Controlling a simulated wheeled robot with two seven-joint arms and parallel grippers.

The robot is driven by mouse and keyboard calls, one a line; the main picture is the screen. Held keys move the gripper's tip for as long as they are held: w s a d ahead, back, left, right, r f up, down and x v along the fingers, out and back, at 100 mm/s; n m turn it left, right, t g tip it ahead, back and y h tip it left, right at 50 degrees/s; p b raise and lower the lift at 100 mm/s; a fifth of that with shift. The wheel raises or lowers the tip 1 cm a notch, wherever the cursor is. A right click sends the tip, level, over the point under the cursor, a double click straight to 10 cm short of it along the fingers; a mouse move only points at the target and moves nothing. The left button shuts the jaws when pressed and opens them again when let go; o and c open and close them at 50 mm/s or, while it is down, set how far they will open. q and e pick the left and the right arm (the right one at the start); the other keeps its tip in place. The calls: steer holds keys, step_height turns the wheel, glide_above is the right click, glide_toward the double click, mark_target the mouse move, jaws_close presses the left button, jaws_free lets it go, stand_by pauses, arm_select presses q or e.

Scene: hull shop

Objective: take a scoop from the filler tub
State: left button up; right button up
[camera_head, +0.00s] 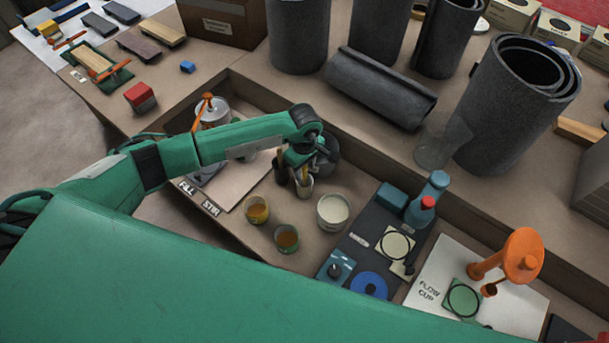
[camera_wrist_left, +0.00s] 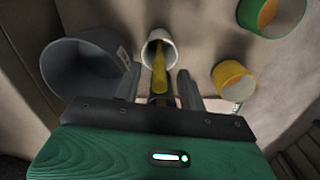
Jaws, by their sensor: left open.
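My left gripper (camera_head: 300,165) reaches down over the workbench in the head view. In the left wrist view my left gripper (camera_wrist_left: 160,90) is open, its fingers on either side of a yellow handle (camera_wrist_left: 160,68). That handle stands in a small white cup (camera_wrist_left: 151,48), also under the gripper in the head view (camera_head: 303,187). I cannot tell whether the fingers touch it. A dark grey tub (camera_wrist_left: 72,82) is beside the cup; it shows partly hidden behind the gripper in the head view (camera_head: 329,152). No label shows which vessel is the filler tub. My right gripper is not in view.
Two amber-filled cups (camera_head: 257,210) (camera_head: 287,239) and a cream-filled cup (camera_head: 333,211) stand near the gripper. A metal pot (camera_head: 212,113) is at the left. A dark mat (camera_head: 356,240) with bottles and an orange stand (camera_head: 520,255) are at the right.

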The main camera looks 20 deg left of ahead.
arm_select(q)
steer(key=shift+f, duration=0.95)
steer(key=shift+c, duration=0.2)
jaws_close()
